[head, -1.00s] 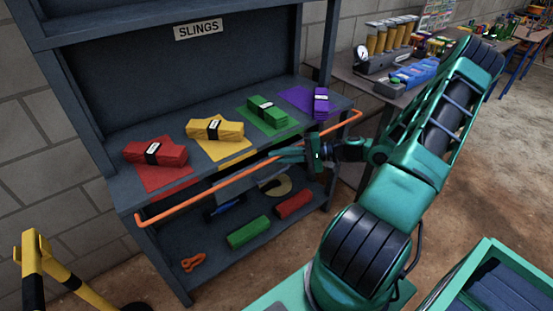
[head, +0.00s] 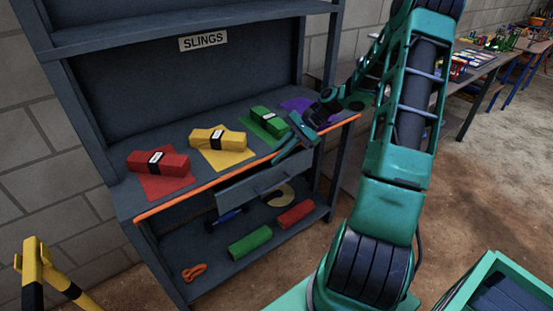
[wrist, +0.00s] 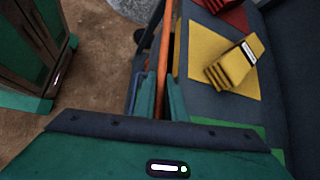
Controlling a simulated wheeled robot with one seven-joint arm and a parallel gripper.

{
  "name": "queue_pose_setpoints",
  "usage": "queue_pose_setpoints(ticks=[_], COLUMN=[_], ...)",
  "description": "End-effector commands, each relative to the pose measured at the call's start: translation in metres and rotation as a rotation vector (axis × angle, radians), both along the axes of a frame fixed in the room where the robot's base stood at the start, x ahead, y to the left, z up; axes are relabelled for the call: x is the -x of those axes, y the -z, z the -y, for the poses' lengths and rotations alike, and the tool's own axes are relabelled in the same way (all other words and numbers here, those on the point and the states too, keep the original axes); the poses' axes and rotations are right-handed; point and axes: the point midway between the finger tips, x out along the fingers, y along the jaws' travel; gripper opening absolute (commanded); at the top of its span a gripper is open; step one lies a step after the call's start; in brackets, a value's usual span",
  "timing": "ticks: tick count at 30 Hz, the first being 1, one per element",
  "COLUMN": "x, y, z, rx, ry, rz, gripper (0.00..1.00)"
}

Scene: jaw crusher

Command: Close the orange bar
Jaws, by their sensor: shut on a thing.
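The orange bar (head: 215,183) runs along the front edge of the sling shelf, lying close against that edge. It also shows in the wrist view (wrist: 165,45), running from the top down between my fingers. My gripper (head: 280,157) is at the right half of the bar, just in front of the green sling. In the wrist view my gripper (wrist: 161,96) has one finger on each side of the bar and is shut on it.
Red (head: 158,162), yellow (head: 217,140) and green (head: 268,121) slings lie on coloured mats on the shelf (head: 122,197). My arm covers most of the purple mat (head: 297,103). A drawer (head: 265,185) and a lower shelf with several items sit below.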

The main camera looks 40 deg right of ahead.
Motion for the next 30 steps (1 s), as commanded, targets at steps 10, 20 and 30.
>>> queue_pose_setpoints(ticks=[10,20,30], x=[-0.015,-0.023,-0.026], y=[-0.005,-0.006,-0.007], z=[-0.002,-0.002,-0.002], rx=[0.008,0.014,0.015], ry=[-0.003,-0.002,-0.001], rz=[-0.297,-0.474,-0.527], gripper=[0.0,0.0,0.0])
